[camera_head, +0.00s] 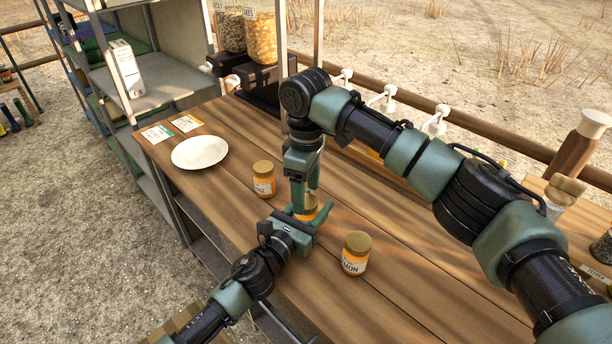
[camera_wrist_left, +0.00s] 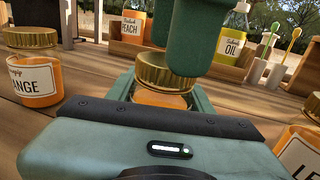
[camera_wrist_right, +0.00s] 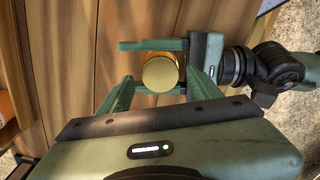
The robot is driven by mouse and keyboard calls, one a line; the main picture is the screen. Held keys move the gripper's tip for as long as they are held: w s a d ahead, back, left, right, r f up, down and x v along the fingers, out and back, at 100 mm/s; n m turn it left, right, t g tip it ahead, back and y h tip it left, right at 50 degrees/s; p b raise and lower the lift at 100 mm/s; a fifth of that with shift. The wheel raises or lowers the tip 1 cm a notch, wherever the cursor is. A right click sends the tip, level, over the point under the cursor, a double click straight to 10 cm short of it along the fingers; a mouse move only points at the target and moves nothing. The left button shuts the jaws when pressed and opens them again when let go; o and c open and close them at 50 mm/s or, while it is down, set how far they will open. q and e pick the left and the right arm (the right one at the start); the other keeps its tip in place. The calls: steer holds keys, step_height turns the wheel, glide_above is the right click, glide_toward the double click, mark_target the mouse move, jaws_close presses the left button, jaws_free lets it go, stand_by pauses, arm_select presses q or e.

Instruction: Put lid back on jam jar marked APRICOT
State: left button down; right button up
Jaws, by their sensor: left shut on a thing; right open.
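A jar of orange jam (camera_wrist_left: 160,99) with a gold lid (camera_wrist_left: 165,72) on its top stands upright between the fingers of my left gripper (camera_head: 308,214), which is shut on it. Its label is hidden, so I cannot read APRICOT. In the right wrist view the lid (camera_wrist_right: 160,75) shows from above, with a strip of orange jar beside it. I cannot tell whether it is screwed tight. My right gripper (camera_head: 304,189) points down over the jar. Its fingers are open, one on either side of the lid, apart from it in the right wrist view.
An ORANGE jar (camera_head: 264,180) stands behind to the left and a LEMON jar (camera_head: 355,254) to the right, both gold-lidded. A white plate (camera_head: 200,151) and two cards lie at the table's far left. Dispensers, pump bottles and spice boxes line the back. The right front tabletop is clear.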

steer(key=shift+f, duration=0.8)
jaws_close()
steer(key=shift+o, duration=0.8)
jaws_free()
step_height(320, 180, up, 12)
arm_select(q)
steer(key=c, duration=0.5)
jaws_free()
